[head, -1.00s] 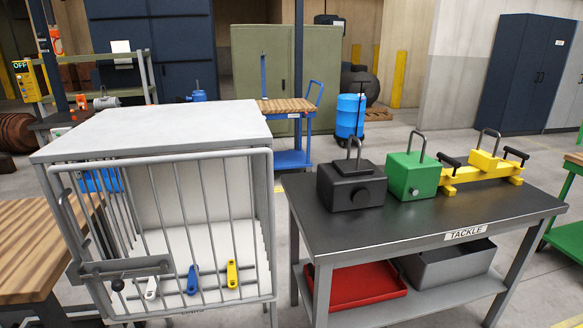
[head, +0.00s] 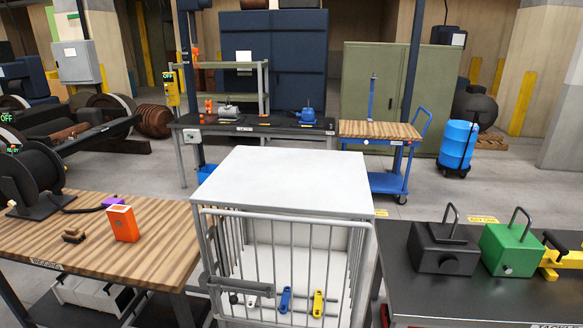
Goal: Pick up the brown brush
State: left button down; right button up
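A small brown object (head: 74,236), which looks like the brown brush, lies on the wooden-topped bench (head: 165,262) at the left of the head view. It lies left of an upright orange box (head: 122,223), with a gap between them. Nothing touches it from above. Neither of my grippers shows in the view, so their state cannot be seen.
A purple item (head: 112,202) and a dark cable reel (head: 32,172) are also on the bench. A white-topped barred cage (head: 285,180) stands right of it, with coloured handles inside. A dark table (head: 400,293) with black and green blocks is at the right.

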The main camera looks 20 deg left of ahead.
aim_at(72, 235)
jog(key=u, duration=2)
